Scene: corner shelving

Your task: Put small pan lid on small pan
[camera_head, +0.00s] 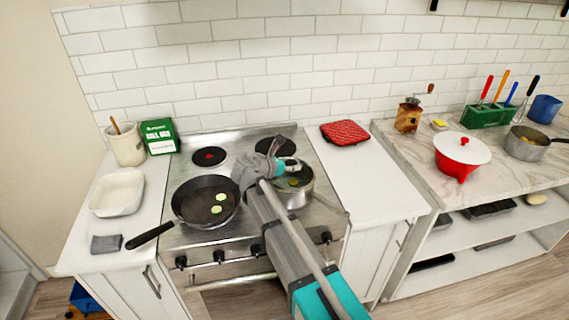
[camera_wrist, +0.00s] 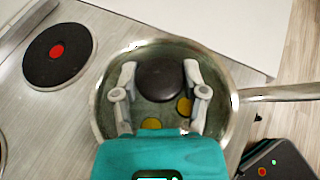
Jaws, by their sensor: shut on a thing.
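A small steel pan (camera_head: 298,199) stands on the front right of the stove. Its handle (camera_wrist: 280,93) shows in the wrist view, pointing toward the floor side. My gripper (camera_head: 286,168) is over the pan. In the wrist view my gripper's fingers (camera_wrist: 160,82) are on either side of a dark round knob (camera_wrist: 160,74), closed on it. The knob appears to belong to a see-through small pan lid (camera_wrist: 112,98), with yellow pieces visible below it. The lid lies within the pan's outline; I cannot tell whether it touches the rim. My arm hides part of the pan in the head view.
A black frying pan (camera_head: 193,213) with green slices stands to the left. A red pot holder (camera_head: 345,133) lies on the right counter. A red pot with white lid (camera_head: 455,170) and another steel pot (camera_head: 524,150) stand further right. The near right counter is clear.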

